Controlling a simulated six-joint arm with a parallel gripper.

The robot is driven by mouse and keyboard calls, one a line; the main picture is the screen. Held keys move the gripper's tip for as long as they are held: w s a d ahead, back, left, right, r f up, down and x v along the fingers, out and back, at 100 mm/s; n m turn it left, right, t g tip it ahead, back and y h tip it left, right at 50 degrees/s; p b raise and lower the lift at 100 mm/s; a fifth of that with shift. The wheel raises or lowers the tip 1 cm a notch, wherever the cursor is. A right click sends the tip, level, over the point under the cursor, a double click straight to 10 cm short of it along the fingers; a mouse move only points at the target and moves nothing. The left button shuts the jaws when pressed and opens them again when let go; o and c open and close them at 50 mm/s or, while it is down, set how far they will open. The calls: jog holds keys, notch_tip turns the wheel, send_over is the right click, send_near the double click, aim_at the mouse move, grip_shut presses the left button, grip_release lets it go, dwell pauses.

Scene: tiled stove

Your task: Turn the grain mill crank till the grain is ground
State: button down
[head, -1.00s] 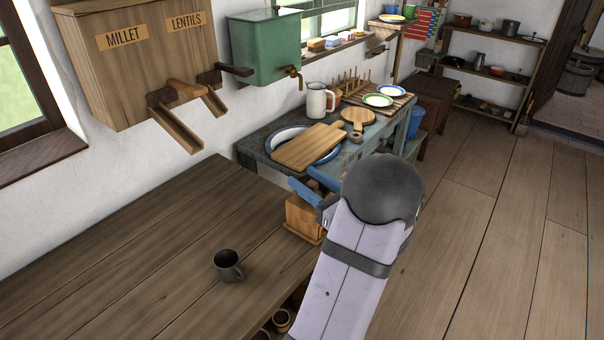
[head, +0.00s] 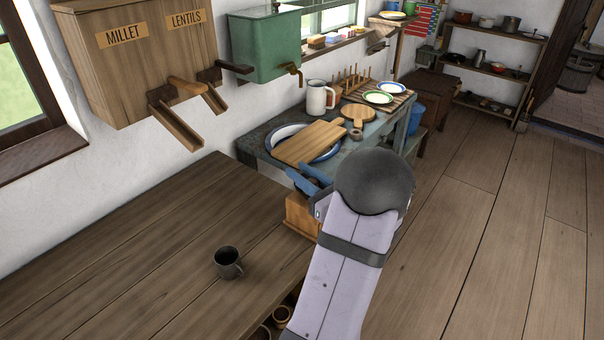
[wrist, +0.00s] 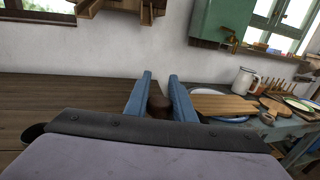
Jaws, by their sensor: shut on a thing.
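The grain mill (head: 299,214) is a light wooden box at the right end of the brown wooden table, partly hidden behind my arm. My gripper (head: 309,180) is above it, its blue fingers pointing away from the camera. In the wrist view my gripper (wrist: 160,88) is closed around a dark brown crank knob (wrist: 158,104) between its two fingers. The rest of the crank and the mill's top are hidden by my gripper and arm. No grain can be seen in the mill.
A dark metal mug (head: 228,263) stands on the table (head: 130,255), left of the mill. Behind the mill, a blue-grey side table holds a cutting board (head: 311,144) on a large plate. A millet and lentils dispenser (head: 140,60) hangs on the wall. Most of the table is clear.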

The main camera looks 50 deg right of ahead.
jog(key=shift+h, duration=0.3)
jog(key=shift+w+d+f+m+g+h+b, duration=0.1)
jog(key=shift+w+m+g+h+b, duration=0.45)
jog(key=shift+m+h+b, duration=0.55)
jog(key=shift+w+d+r+m+g+h+b, duration=0.1)
jog(key=shift+w+m+g+h+b, duration=0.1)
jog(key=shift+m+g+h+b, duration=0.85)
jog(key=shift+w+d+f+m+g+h+b, duration=0.1)
jog(key=shift+w+m+g+h+b, duration=0.25)
jog(key=shift+m+h+b, duration=0.75)
jog(key=shift+h, duration=0.75)
jog(key=c, duration=1.5)
grip_release()
